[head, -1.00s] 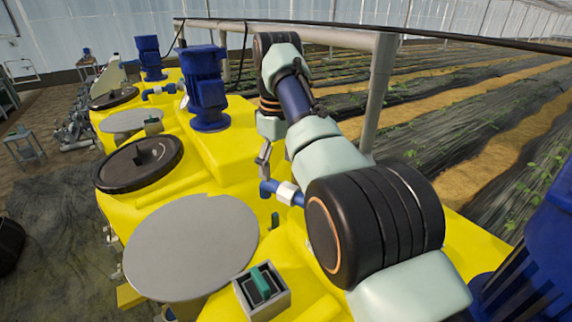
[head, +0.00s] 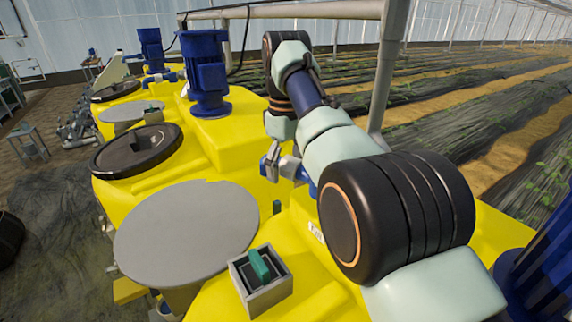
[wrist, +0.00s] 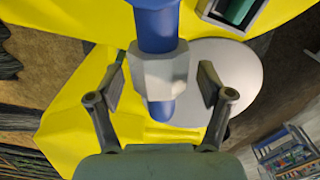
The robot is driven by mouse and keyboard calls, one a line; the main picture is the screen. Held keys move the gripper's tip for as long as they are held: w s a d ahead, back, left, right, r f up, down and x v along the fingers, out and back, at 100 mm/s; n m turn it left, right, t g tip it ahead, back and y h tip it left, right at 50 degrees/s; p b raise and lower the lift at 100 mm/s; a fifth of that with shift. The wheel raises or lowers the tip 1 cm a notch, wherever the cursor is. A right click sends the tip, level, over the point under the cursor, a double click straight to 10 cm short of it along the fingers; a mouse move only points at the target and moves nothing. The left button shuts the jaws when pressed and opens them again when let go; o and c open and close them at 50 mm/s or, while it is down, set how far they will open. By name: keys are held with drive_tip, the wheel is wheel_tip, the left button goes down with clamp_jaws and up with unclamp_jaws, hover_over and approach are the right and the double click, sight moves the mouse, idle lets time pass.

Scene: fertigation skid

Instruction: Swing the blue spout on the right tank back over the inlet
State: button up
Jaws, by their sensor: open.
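The blue spout (head: 308,181) with its white collar (head: 289,167) is over the yellow tank (head: 318,258), partly hidden by my arm in the head view. My gripper (head: 273,162) is at its end. In the wrist view, the spout (wrist: 157,28) comes down from the top and its white collar (wrist: 160,72) is between the fingers of my open gripper (wrist: 160,82). A gap shows on each side, so the fingers do not look to touch it. A blue tip shows below the collar. I cannot tell which opening is the inlet.
A grey round plate (head: 190,232) and a green-topped switch box (head: 262,280) are near the spout. Farther off are a black lid (head: 137,150), a blue motor (head: 208,75) and more tanks. A grey pipe rail (head: 392,65) stands behind my arm.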

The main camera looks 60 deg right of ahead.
drive_tip(key=shift+r, duration=0.1)
drive_tip(key=c, duration=1.4)
drive_tip(key=shift+a+f+n+b, duration=0.2)
drive_tip(key=shift+f+n+b, duration=0.15)
drive_tip(key=shift+b, duration=0.35)
drive_tip(key=shift+c, duration=0.2)
drive_tip(key=a+n+b, duration=0.2)
drive_tip(key=b, duration=0.1)
drive_tip(key=shift+f+b, duration=0.1)
drive_tip(key=shift+b, duration=0.3)
drive_tip(key=shift+a+r+n, duration=0.35)
drive_tip(key=shift+r+n, duration=0.05)
drive_tip(key=shift+n, duration=0.25)
drive_tip(key=o, duration=1.4)
